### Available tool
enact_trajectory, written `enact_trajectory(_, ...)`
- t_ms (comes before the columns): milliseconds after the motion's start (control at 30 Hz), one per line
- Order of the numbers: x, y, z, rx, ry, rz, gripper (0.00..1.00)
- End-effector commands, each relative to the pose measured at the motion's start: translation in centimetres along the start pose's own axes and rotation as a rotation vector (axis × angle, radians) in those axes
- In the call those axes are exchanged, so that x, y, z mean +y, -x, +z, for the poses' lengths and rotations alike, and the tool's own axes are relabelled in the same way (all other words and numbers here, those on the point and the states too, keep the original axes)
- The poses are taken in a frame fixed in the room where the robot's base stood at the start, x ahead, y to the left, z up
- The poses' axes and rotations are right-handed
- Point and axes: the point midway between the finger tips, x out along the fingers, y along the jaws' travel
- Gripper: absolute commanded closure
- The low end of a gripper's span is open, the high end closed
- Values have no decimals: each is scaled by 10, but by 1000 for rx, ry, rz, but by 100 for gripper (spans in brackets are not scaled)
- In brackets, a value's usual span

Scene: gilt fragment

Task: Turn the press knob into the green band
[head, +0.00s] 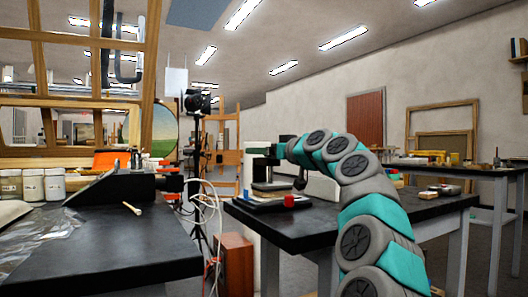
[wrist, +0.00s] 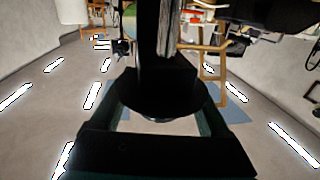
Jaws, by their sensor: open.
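The press (head: 270,186) stands on the dark bench at the middle right in the head view, small and partly covered by my arm. My gripper (head: 262,151) is at the top of it, reaching in from the right. In the wrist view my gripper (wrist: 157,112) is open, with a teal finger on each side of a dark round part that looks like the press knob (wrist: 160,95). A dark upright column (wrist: 160,40) joins this part. I cannot tell whether the fingers touch the knob. No green band or pointer can be made out on the press.
A red block (head: 288,201) sits on the bench (head: 330,222) near the press. A camera on a stand (head: 197,103) and loose white cables are to the left. A nearer dark bench (head: 130,245) holds jars (head: 33,186). Another table (head: 465,170) stands at the right.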

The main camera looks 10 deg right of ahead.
Motion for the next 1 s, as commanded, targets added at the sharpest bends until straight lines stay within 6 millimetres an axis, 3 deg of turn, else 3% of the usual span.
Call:
enact_trajectory(67, 0, 0, 0, 0, 0, 0, 20)
enact_trajectory(133, 0, 0, 0, 0, 0, 0, 27)
enact_trajectory(767, 0, 0, 0, 0, 0, 0, 98)
enact_trajectory(1000, 0, 0, 0, 0, 0, 4, 100)
